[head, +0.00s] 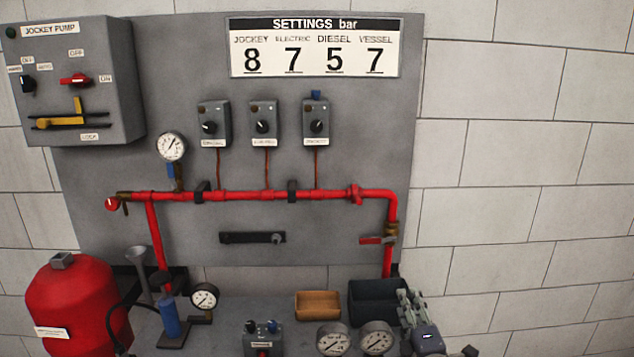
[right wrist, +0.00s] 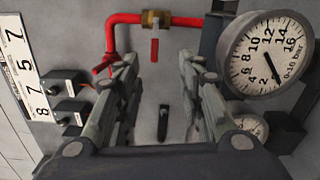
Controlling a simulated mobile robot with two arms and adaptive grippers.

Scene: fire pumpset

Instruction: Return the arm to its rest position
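My right gripper (head: 411,300) shows at the lower right of the head view, in front of the right side of the dark bin and below the red pipe's right-hand drop. In the right wrist view its two grey fingers (right wrist: 160,68) stand apart with nothing between them. It is open and empty and touches nothing that I can see. My left gripper and left arm are not in view.
Two gauges (head: 377,338) (head: 333,339) stand left of my right gripper. A dark bin (head: 362,303) and tan tray (head: 318,304) lie behind. A red-handled valve (head: 372,240) sits on the red pipe (head: 270,195). A red tank (head: 72,300) stands left. The right wall is clear.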

